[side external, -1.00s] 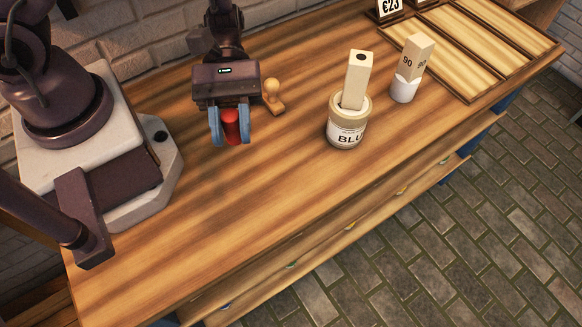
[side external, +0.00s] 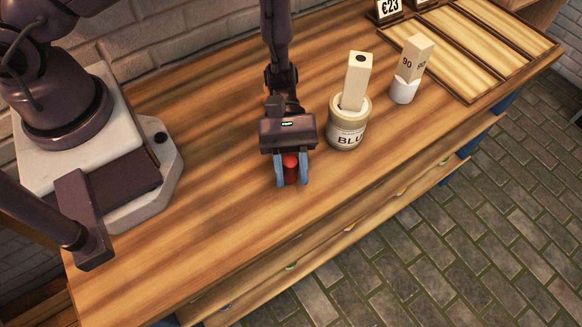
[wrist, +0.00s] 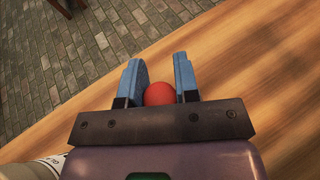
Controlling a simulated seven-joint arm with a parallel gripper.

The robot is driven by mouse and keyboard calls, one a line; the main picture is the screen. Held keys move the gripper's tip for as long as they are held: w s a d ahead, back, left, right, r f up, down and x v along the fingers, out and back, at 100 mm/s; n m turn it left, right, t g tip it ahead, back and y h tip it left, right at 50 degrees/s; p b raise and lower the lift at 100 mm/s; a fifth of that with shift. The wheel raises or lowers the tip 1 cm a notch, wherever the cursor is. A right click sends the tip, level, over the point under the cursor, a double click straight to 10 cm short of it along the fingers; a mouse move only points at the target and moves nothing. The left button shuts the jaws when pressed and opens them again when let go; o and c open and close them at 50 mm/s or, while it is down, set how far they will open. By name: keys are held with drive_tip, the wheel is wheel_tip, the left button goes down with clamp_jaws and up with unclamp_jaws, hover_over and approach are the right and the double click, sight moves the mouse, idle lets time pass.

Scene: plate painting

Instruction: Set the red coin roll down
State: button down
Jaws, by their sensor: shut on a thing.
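The red coin roll (side external: 290,170) is between the blue fingers of my gripper (side external: 291,172), near the middle of the table's front part in the side view. My gripper is shut on it. In the wrist view the roll's rounded red end (wrist: 160,94) shows between the two fingers (wrist: 158,85), with the wooden table behind. Whether the roll touches the table or hangs just above it, I cannot tell. Its lower part is partly hidden by the fingers.
A jar labelled BLU (side external: 347,135) with a block upright in it stands just right of my gripper. A white cup with a numbered block (side external: 404,90) stands farther right, before a wooden tray (side external: 462,88). The table's front edge (side external: 330,215) is close; the table left of my gripper is clear.

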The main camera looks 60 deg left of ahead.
drive_tip(key=c, duration=0.8)
unclamp_jaws()
drive_tip(key=shift+f, duration=0.15)
drive_tip(key=shift+c, duration=0.2)
drive_tip(key=v, duration=0.7)
drive_tip(key=shift+w+a+r, duration=0.1)
drive_tip(key=shift+a+r, duration=0.15)
drive_tip(key=shift+r, duration=0.05)
drive_tip(key=s+a+r+m+t+y, duration=0.3)
drive_tip(key=a+r+m+t+y, duration=0.1)
drive_tip(key=r, duration=0.6)
drive_tip(key=s+a+r+m+t+y, duration=0.3)
drive_tip(key=a+r+m+t+y, duration=0.1)
drive_tip(key=r, duration=0.5)
drive_tip(key=s+a+r+m+t+y, duration=0.3)
drive_tip(key=a+r+m+y, duration=0.1)
drive_tip(key=r, duration=0.6)
drive_tip(key=shift+a+r+m+t, duration=0.3)
drive_tip(key=shift+a+t, duration=0.1)
drive_tip(key=shift+a, duration=0.3)
drive_tip(key=shift+s, duration=0.1)
